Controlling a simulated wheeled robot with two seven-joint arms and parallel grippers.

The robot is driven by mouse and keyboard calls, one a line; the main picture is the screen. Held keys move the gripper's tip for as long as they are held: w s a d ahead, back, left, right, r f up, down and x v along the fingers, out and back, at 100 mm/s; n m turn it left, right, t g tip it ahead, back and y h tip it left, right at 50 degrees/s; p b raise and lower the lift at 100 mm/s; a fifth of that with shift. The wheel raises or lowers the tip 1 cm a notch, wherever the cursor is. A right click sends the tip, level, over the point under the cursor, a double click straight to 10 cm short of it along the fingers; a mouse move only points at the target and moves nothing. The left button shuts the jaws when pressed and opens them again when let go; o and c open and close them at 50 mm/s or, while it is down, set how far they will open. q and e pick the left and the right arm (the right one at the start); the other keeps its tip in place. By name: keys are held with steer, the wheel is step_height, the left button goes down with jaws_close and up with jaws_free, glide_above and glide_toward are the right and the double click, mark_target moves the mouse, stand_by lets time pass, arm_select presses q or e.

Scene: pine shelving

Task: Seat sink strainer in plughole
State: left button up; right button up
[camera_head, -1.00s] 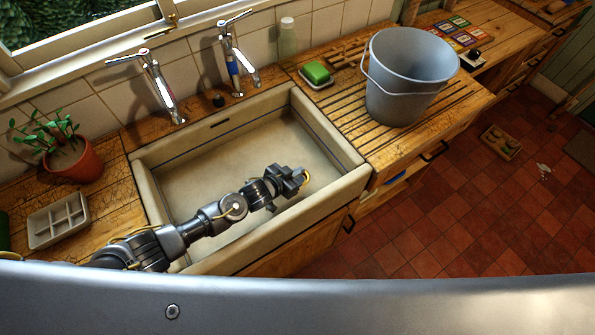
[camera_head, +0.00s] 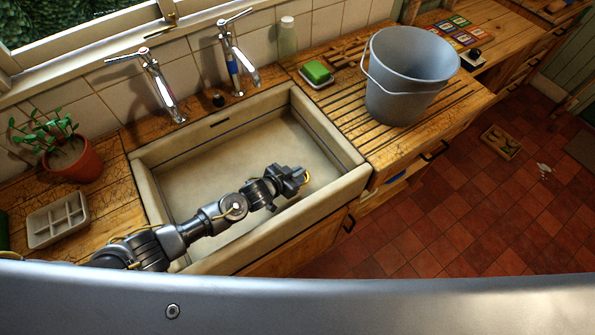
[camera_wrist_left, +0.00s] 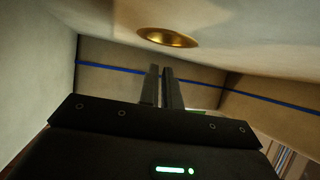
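The pale sink (camera_head: 309,118) has a brass plughole fitting in its floor. In the wrist view this brass round (camera_wrist_left: 168,38) shows whole, beyond my left fingertips and apart from them. In the head view only a brass edge (camera_head: 307,177) shows beside my gripper. I cannot tell whether a strainer sits in it, and I see no separate strainer. My left gripper (camera_head: 300,178) is low inside the sink. Its two fingers (camera_wrist_left: 160,72) are close together with only a narrow dark gap and nothing visible between them. My right gripper is out of view.
Two taps (camera_head: 160,87) (camera_head: 238,60) stand behind the sink. A grey bucket (camera_head: 405,85) and green soap (camera_head: 317,71) are on the right drainer. A potted plant (camera_head: 75,163) and a divided tray (camera_head: 58,220) stand left. The sink's far half is clear.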

arm_select(q)
steer(key=o, duration=0.3)
steer(key=b+v, duration=0.1)
steer(key=v, duration=0.8)
steer(key=shift+s+a+r, duration=0.1)
steer(key=shift+s+a, duration=0.15)
steer(key=shift+s+a+r, duration=0.3)
steer(key=shift+s, duration=0.05)
